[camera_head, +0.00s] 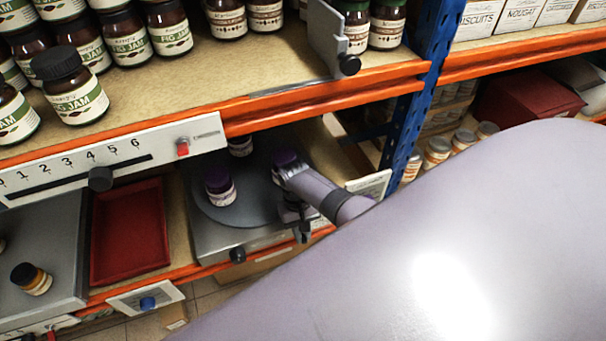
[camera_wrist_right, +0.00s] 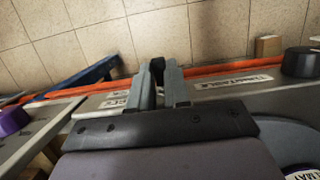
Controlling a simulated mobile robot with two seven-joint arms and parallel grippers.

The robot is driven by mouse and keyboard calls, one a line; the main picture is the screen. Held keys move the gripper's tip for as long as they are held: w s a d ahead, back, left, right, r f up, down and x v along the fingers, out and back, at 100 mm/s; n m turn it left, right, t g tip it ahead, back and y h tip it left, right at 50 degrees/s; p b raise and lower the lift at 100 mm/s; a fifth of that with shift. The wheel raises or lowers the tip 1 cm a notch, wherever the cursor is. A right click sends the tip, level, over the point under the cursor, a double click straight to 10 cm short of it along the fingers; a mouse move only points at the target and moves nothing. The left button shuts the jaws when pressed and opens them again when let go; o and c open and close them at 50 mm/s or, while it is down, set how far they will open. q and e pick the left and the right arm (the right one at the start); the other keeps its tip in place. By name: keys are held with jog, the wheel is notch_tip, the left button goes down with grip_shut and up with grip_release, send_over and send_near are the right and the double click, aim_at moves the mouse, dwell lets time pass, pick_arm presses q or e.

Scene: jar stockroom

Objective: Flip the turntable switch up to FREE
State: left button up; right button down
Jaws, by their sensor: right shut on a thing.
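The grey turntable (camera_head: 235,205) sits on the lower shelf in the head view, with jars with purple lids (camera_head: 220,187) on it. My right gripper (camera_head: 303,232) is at the turntable unit's front edge, right of a black knob (camera_head: 238,255). In the right wrist view, my right gripper (camera_wrist_right: 160,78) has its fingers closed around a small dark switch lever (camera_wrist_right: 157,64). A TURNTABLE label (camera_wrist_right: 232,83) lies beside the fingers. Another label (camera_wrist_right: 114,102) is partly hidden by them, and I cannot read it fully. The fingers hide most of the switch, so its position cannot be told. My left gripper is out of view.
An orange shelf beam (camera_head: 330,92) and fig jam jars (camera_head: 75,85) are above my right arm. A blue upright (camera_head: 410,110) stands to the right. A red tray (camera_head: 130,230) lies left of the turntable. The black knob also shows in the wrist view (camera_wrist_right: 300,62).

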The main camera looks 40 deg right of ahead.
jog(key=shift+w+d+g+y+b, duration=0.1)
jog(key=shift+w+g+y+b, duration=0.2)
jog(key=shift+g+b, duration=1)
jog(key=shift+r+b, duration=0.2)
jog(key=shift+b, duration=0.5)
jog(key=c, duration=1.1)
grip_release()
